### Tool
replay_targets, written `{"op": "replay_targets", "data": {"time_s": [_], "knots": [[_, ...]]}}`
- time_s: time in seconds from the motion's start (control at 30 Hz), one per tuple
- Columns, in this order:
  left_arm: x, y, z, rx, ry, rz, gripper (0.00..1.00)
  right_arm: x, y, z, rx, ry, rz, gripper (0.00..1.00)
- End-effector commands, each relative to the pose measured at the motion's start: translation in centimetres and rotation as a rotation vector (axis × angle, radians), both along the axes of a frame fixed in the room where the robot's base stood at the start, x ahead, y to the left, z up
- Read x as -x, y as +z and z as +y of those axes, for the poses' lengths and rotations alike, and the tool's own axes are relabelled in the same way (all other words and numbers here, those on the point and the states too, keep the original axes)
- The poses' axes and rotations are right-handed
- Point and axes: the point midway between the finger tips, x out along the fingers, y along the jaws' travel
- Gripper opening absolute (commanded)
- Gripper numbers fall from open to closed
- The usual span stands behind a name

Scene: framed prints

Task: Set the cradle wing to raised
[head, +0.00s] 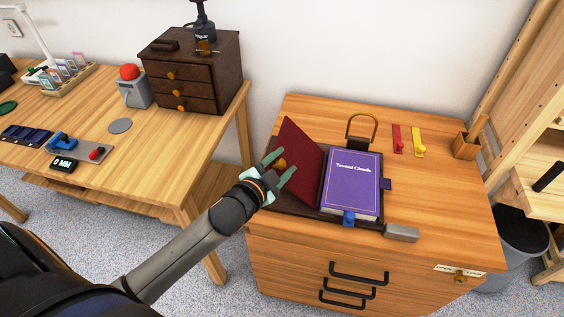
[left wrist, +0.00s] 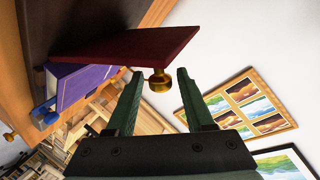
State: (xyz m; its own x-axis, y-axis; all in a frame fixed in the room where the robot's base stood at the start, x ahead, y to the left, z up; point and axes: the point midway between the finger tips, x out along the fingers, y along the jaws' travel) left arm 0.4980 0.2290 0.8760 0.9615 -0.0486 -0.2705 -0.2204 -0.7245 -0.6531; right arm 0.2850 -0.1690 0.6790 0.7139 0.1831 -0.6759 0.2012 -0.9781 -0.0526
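The dark red cradle wing (head: 299,155) stands tilted up along the left side of the book cradle (head: 300,207), leaning outward to the left. It also shows in the left wrist view (left wrist: 130,48). A brass knob (left wrist: 159,80) sticks out from its outer face. My left gripper (head: 286,162) is open at the wing, with one finger on each side of the knob. In the left wrist view gaps show between the knob and both fingers. A purple book (head: 351,184) lies on the cradle, right of the wing. My right gripper is not in view.
A blue clip (head: 348,218) sits at the book's front edge, and a grey block (head: 401,233) lies right of it. A brass-coloured loop (head: 362,128) stands behind the book. Red (head: 397,139) and yellow (head: 418,142) strips lie to the right. A second table (head: 180,150) stands left.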

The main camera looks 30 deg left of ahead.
Motion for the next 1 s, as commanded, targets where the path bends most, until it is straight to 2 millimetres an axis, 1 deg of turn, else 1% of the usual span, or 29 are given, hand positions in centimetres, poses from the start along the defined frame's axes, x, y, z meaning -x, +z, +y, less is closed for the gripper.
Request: {"op": "replay_targets", "data": {"time_s": [0.03, 0.07, 0.33, 0.47, 0.57, 0.8, 1.0], "knots": [[0.0, 0.0, 0.0, 0.0, 0.001, 0.001, 0.59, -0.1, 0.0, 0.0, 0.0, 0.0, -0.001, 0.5], [0.0, 0.0, 0.0, 0.0, 0.001, 0.001, 0.62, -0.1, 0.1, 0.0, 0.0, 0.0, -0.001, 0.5], [0.1, 0.0, 0.1, 0.0, 0.001, 0.001, 0.62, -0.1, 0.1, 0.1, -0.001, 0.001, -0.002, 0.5], [1.0, 0.2, 0.1, 0.0, 0.001, 0.002, 0.62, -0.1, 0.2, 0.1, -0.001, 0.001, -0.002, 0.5], [2.3, 0.6, 0.2, 0.0, 0.001, 0.003, 0.62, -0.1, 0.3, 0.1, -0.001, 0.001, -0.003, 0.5], [6.7, 1.7, 0.4, 0.001, 0.001, 0.004, 0.62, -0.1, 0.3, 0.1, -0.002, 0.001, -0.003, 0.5], [9.7, 2.6, 0.5, 0.001, 0.0, 0.003, 0.62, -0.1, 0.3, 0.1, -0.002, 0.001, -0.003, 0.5]]}}
